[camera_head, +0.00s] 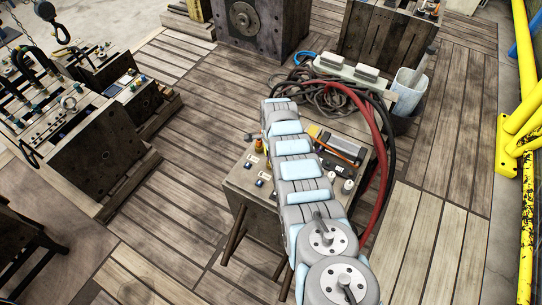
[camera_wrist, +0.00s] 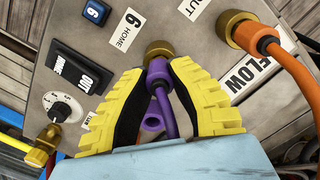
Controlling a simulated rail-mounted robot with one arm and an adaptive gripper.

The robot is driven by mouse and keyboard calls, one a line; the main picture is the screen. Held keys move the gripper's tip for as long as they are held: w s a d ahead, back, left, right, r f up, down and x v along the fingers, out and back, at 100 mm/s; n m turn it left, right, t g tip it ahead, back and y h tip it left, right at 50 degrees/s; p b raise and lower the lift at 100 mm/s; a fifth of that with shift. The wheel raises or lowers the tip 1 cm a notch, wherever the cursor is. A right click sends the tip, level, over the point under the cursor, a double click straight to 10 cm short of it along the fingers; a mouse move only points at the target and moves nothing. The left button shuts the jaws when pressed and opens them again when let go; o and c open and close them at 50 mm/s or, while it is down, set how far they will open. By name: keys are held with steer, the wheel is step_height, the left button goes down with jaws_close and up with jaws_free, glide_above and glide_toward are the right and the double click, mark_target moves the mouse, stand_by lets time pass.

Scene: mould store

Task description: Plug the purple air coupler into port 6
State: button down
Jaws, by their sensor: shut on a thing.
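The purple air coupler (camera_wrist: 158,76) is between the yellow fingers of my gripper (camera_wrist: 159,85), which is shut on it in the wrist view. Its front end points at a brass port (camera_wrist: 158,49) beside a white label (camera_wrist: 126,31) reading "6 HOME". The coupler's end appears right at this port; I cannot tell whether it is seated in it. A purple tube and a round purple open end (camera_wrist: 152,122) show below, between the fingers. In the head view my arm hides the gripper and the coupler, over the block's top (camera_head: 240,182).
Right of the port, an orange hose (camera_wrist: 278,52) sits in another brass port (camera_wrist: 238,32) by a "FLOW" label (camera_wrist: 248,76). Left are a black switch (camera_wrist: 78,66), a dial (camera_wrist: 60,106) and a yellow hose (camera_wrist: 38,157). Red hose (camera_head: 378,150) hangs at the block's right.

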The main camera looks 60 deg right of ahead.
steer(key=shift+f, duration=0.1)
steer(key=c, duration=0.6)
jaws_free()
steer(key=shift+o, duration=0.2)
steer(key=shift+r+p, duration=3.5)
steer(key=shift+r, duration=0.35)
steer(key=shift+w+f, duration=0.1)
steer(key=shift+f, duration=0.05)
